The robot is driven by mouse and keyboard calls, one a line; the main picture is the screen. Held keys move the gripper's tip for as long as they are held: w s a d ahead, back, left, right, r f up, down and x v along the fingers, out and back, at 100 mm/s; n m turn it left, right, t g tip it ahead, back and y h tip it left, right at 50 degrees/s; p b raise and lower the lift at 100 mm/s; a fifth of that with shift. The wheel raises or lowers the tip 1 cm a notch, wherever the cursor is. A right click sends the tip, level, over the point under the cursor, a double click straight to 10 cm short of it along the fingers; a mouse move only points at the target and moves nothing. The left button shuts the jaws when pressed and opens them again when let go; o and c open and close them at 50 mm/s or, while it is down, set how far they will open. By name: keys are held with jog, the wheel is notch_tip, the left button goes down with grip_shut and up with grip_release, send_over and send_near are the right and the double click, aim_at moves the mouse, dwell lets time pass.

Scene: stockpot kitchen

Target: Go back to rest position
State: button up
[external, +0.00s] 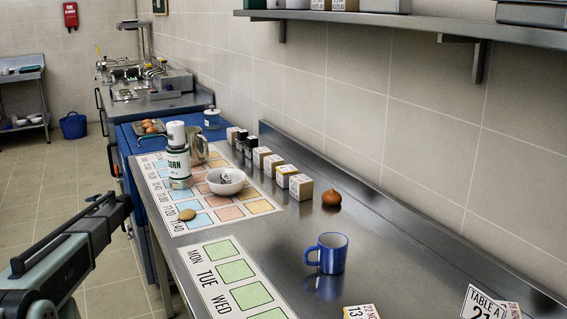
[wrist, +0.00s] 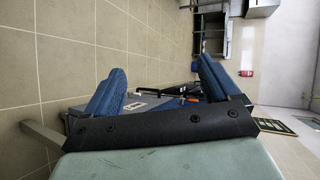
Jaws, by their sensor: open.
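My arm reaches in from the lower left of the external view, beside the front edge of the steel counter (external: 390,285). In the wrist view my gripper (wrist: 160,78) has its two blue fingers spread wide apart with nothing between them. The wrist camera looks across the room, with the picture turned on its side. In the external view my fingertips are not clearly visible. My arm touches nothing that I can see.
The counter holds a blue mug (external: 328,253), an onion (external: 331,198), a white bowl (external: 226,181), a labelled can (external: 179,166), several small boxes (external: 301,187) and printed mats (external: 238,285). A shelf (external: 430,24) hangs above.

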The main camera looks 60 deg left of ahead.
jog(key=w+d+f+m+t+h, duration=0.1)
jog(key=w+d+f, duration=0.45)
jog(key=d, duration=0.35)
jog(key=w+d+f+h, duration=0.1)
jog(key=w+d+f, duration=0.3)
jog(key=d+f, duration=0.3)
jog(key=w+d+f+m+t+h, duration=0.1)
jog(key=w+d+f, duration=0.4)
jog(key=d, duration=0.5)
jog(key=w+d+f+m+t+h, duration=0.1)
jog(key=w+d+f, duration=0.25)
jog(key=d, duration=0.85)
jog(key=w+d+f+h, duration=0.2)
jog(key=w+d+f, duration=0.15)
jog(key=d, duration=0.75)
jog(key=s+d+f+m+h, duration=0.1)
jog(key=s+d+f, duration=0.15)
jog(key=d, duration=0.85)
jog(key=s+d+f+m+h, duration=0.1)
jog(key=s+d, duration=0.2)
jog(key=d, duration=0.8)
jog(key=s+d+f+m+h, duration=0.1)
jog(key=s+d+h, duration=0.15)
jog(key=d, duration=0.75)
jog(key=s+d+r+g, duration=0.1)
jog(key=s+d, duration=0.8)
jog(key=d, duration=0.1)
jog(key=shift+d+r+m+g, duration=0.15)
jog(key=shift+d+m+g, duration=0.15)
jog(key=shift+g, duration=0.1)
